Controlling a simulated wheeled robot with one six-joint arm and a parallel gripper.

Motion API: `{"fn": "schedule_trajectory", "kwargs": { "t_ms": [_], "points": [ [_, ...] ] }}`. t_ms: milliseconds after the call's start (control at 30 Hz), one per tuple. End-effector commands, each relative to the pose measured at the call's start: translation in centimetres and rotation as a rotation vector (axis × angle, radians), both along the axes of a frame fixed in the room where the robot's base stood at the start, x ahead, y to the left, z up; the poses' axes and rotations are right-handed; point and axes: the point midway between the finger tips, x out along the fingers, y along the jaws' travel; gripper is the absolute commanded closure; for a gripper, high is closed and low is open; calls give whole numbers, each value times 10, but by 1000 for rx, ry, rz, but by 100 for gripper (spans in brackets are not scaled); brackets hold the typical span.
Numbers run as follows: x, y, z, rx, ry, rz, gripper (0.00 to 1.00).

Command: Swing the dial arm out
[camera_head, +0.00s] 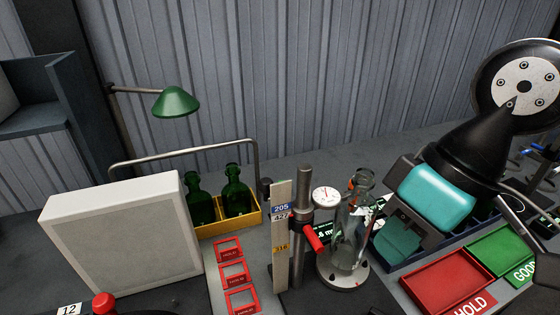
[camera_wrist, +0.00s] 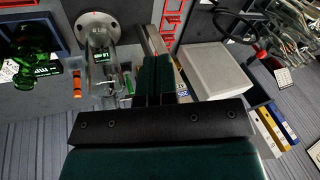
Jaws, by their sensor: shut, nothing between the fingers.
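The dial gauge (camera_head: 326,196) has a round white face and sits beside the shoulder of a clear glass bottle (camera_head: 352,235), left of it. Its arm joins a dark clamp on an upright metal post (camera_head: 304,190). A red handle (camera_head: 313,238) sticks out low on the clamp. The bottle stands upright on a round grey base (camera_head: 343,272). My gripper (camera_head: 396,242) is right of the bottle, apart from the red handle. In the wrist view its two dark green fingers (camera_wrist: 157,62) are together and empty. The clear bottle (camera_wrist: 101,68) shows left of them; the dial is not clear there.
A scale plate (camera_head: 282,235) stands left of the post. A yellow crate (camera_head: 225,218) with green bottles is behind left, near a large pale box (camera_head: 125,235). Red frames (camera_head: 235,272) lie in front. Red (camera_head: 450,282) and green (camera_head: 502,250) trays lie at right.

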Motion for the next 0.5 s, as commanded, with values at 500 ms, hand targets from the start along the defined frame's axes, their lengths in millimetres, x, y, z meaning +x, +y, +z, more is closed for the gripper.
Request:
{"fn": "schedule_trajectory", "kwargs": {
  "t_ms": [500],
  "points": [
    [172,31,95,162,-57,176,100]
  ]
}}
